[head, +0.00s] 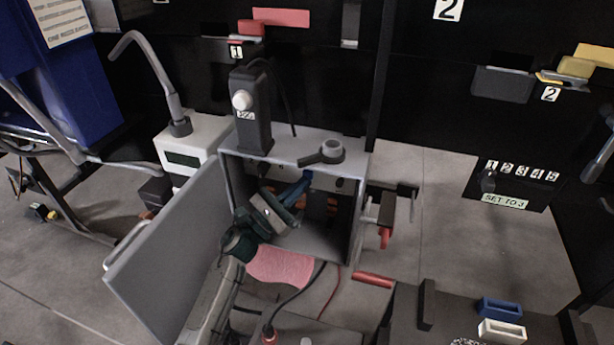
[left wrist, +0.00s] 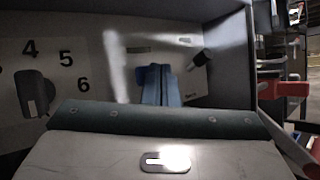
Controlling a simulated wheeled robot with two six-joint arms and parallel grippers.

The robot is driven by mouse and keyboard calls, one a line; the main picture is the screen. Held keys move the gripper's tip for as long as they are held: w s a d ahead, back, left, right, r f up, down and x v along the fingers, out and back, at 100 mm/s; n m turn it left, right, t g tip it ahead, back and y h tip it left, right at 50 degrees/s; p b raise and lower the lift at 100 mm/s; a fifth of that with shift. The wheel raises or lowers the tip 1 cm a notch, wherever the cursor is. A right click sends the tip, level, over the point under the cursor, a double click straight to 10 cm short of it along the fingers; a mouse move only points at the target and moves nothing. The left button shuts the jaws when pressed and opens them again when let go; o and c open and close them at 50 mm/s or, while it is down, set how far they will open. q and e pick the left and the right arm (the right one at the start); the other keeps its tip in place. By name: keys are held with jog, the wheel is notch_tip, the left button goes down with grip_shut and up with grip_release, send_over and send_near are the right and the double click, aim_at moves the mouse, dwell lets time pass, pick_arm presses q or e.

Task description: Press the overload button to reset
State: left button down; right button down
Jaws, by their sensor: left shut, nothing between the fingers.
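An open grey box (head: 307,147) stands in the middle of the head view, its door (head: 170,262) swung out to the left. My left gripper (head: 304,179) reaches into it from the front, its blue fingers shut and empty. In the left wrist view the shut fingers (left wrist: 154,72) point at the light back panel (left wrist: 115,65). A small black protruding part (left wrist: 203,57) is right of the fingertips, apart from them in the picture. I cannot tell whether it is the overload button; its label is unreadable. A dark dial (left wrist: 35,92) with numbers sits at the left. My right gripper is not in view.
The box's side walls leave little room around my left wrist. A red handle (head: 385,237) sticks out at the box's right. Dark cables (head: 292,301) hang in front.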

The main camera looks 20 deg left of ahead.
pick_arm(q)
jog(key=shift+w+b, duration=0.3)
jog(key=shift+w, duration=0.15)
dwell(0.4)
dwell(0.3)
jog(key=shift+s, duration=0.9)
jog(key=shift+s+a+b, duration=0.1)
jog(key=shift+s+b, duration=0.3)
jog(key=shift+s, duration=2.1)
